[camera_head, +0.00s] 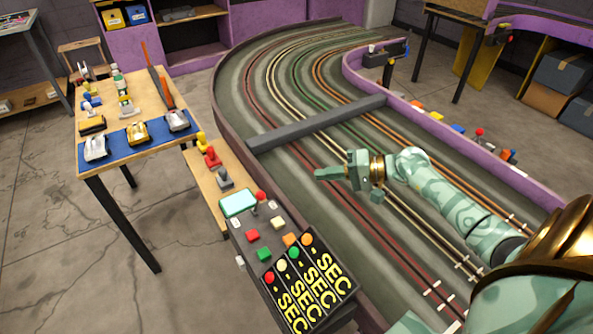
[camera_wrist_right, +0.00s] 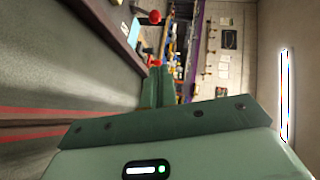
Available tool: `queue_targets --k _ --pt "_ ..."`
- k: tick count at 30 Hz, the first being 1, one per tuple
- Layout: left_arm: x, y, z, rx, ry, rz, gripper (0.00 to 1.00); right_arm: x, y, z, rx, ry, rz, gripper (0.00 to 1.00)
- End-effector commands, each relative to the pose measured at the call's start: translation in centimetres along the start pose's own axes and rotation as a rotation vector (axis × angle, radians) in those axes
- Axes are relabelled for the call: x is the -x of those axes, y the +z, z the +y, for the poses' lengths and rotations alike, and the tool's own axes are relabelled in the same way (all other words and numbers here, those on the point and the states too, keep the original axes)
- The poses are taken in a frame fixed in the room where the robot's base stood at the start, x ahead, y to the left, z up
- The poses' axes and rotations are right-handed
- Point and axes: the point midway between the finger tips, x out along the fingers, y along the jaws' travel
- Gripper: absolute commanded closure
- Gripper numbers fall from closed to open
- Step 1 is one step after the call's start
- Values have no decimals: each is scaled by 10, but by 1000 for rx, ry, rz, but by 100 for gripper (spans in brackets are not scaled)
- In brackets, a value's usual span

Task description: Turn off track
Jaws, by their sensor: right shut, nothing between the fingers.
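The slot track (camera_head: 330,60) curves through the room with coloured lane lines. At its near left side stands a control panel (camera_head: 236,228) with a teal screen (camera_head: 238,203), a red-knobbed lever (camera_head: 261,196) and red, white, green and orange buttons (camera_head: 264,253). My right gripper (camera_head: 318,173) is shut and empty above the track, right of the panel and apart from it. In the right wrist view its green fingers (camera_wrist_right: 156,88) point toward a red knob (camera_wrist_right: 155,16) and the teal screen (camera_wrist_right: 134,32). My left gripper is not in view.
Several lane displays marked SEC (camera_head: 310,287) sit at the panel's near end. A grey beam (camera_head: 318,122) crosses the track beyond my gripper. A table (camera_head: 125,145) with model cars stands at the left. A purple wall (camera_head: 450,135) edges the track's right side.

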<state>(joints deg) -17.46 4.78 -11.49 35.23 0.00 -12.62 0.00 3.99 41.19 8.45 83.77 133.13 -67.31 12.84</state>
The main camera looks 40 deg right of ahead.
Motion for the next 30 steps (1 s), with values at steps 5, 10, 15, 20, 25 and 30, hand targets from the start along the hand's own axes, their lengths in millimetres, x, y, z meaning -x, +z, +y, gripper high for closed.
queue_targets --k 5,10,15,20,25,30 --pt "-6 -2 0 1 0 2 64 -28 0 1 -1 -3 -1 100" --pt "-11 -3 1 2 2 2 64 -66 1 1 -2 -4 -1 100" --pt "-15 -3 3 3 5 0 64 -100 2 1 -2 -3 -2 100" --pt "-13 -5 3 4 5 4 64 -114 20 0 -2 -2 -2 100" --pt "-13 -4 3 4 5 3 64 -122 28 0 -2 -1 -1 100" --pt "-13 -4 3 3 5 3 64 -123 29 0 -2 -1 -1 100"
